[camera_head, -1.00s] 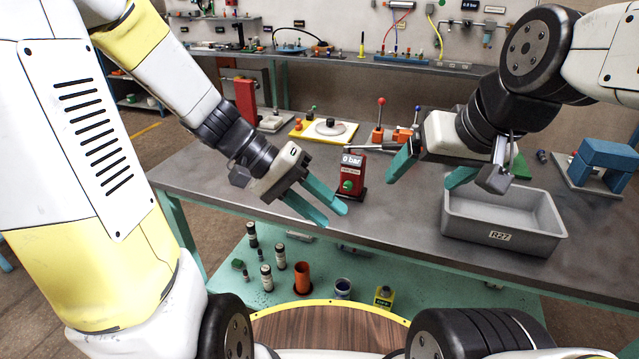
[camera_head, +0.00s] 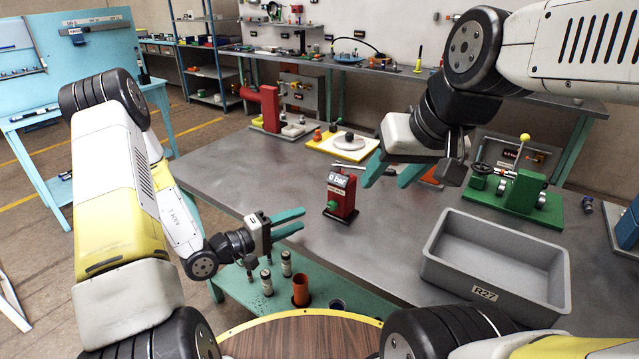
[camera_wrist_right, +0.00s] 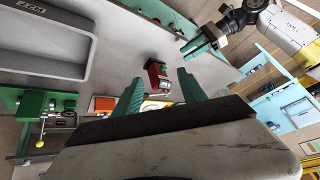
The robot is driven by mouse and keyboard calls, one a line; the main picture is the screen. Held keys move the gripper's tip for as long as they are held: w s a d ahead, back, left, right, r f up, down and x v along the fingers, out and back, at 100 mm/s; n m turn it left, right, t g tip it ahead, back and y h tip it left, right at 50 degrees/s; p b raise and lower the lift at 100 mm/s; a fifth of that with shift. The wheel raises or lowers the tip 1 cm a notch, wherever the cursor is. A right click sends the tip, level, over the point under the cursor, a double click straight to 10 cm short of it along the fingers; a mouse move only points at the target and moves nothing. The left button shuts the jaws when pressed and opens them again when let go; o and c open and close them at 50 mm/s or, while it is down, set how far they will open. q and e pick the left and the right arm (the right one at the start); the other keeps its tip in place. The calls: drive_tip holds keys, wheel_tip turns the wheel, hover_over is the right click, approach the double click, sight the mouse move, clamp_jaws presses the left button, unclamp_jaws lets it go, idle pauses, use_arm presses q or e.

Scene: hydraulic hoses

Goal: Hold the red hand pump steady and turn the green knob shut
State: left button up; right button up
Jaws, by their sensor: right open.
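The red hand pump (camera_head: 343,198) stands upright on the grey bench near its front edge, with a "0 bar" display on top. Its green knob (camera_head: 332,207) is low on the front face. My left gripper (camera_head: 302,220) is open and empty, to the left of the pump, fingers pointing toward it but apart from it. My right gripper (camera_head: 384,182) is open and empty, to the right of and above the pump. In the right wrist view the pump (camera_wrist_right: 157,76) shows beyond and between the open fingers; the knob cannot be made out there.
A grey bin marked R27 (camera_head: 497,260) stands at the bench's right front. A green valve unit (camera_head: 520,200) is behind it. Bench left of the pump is clear.

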drive_tip(key=w+d+f+n+g+h, duration=0.1)
drive_tip(key=w+f+n+g+h, duration=0.1)
drive_tip(key=w, duration=0.5)
drive_tip(key=w+d+f+n+g+h, duration=0.1)
drive_tip(key=w+f+n, duration=0.3)
drive_tip(key=w, duration=0.4)
drive_tip(key=w+d+f+n+g+h, duration=0.1)
drive_tip(key=w+f+n+g+h, duration=0.2)
drive_tip(key=w, duration=0.4)
drive_tip(key=shift+w+d+g+h, duration=0.15)
drive_tip(key=shift+d+g+h, duration=0.2)
drive_tip(key=shift+g+h, duration=0.15)
drive_tip(key=x, duration=0.7)
clamp_jaws()
